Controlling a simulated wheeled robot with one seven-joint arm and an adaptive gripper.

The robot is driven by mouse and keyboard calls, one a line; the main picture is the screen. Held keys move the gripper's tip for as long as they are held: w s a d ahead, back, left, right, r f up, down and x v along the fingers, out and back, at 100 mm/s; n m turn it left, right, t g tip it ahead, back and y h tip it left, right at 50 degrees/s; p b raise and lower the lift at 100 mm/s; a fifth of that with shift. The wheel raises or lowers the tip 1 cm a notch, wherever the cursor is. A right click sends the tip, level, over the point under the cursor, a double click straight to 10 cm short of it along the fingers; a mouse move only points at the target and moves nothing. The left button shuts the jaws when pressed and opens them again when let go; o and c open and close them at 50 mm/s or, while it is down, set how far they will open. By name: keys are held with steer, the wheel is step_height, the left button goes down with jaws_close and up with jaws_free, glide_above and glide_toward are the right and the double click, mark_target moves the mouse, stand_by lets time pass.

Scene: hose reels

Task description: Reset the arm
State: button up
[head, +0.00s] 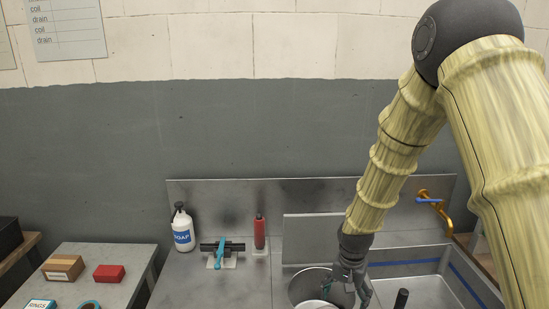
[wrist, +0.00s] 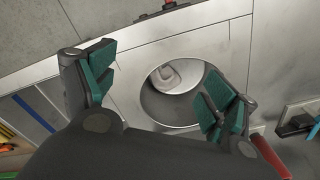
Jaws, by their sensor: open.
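My gripper (head: 352,272) hangs at the end of my arm, over the round metal basin (head: 300,287) in the worktop. In the wrist view its two teal-padded fingers (wrist: 158,88) are spread wide apart with nothing between them. The round basin (wrist: 150,108) lies beyond and below the fingers in that view. A whitish round thing (wrist: 178,76) sits in it; I cannot tell what it is. My arm bends high at the right of the head view and comes down to the basin. The gripper hides part of the basin's right side.
A soap bottle (head: 182,230), a teal-handled thing (head: 219,252) and a red bottle (head: 259,232) stand left of the basin. A rectangular sink (head: 425,288) and brass tap (head: 436,204) are right. A side table (head: 125,262) holds small boxes. The air above the worktop's left is clear.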

steer(key=s+f+n, duration=0.3)
steer(key=s+f, duration=1.1)
steer(key=f, duration=0.4)
steer(key=s+d+f+n, duration=0.15)
steer(key=s+f, duration=0.25)
steer(key=s, duration=0.7)
steer(key=s+d+f+n, duration=0.1)
steer(key=s+d+f, duration=0.15)
steer(key=s, duration=0.75)
step_height(320, 180, down, 10)
steer(key=a+b, duration=0.1)
steer(key=b, duration=0.8)
steer(key=shift+w+r, duration=0.15)
steer(key=shift+w, duration=0.1)
steer(key=shift+c, duration=0.2)
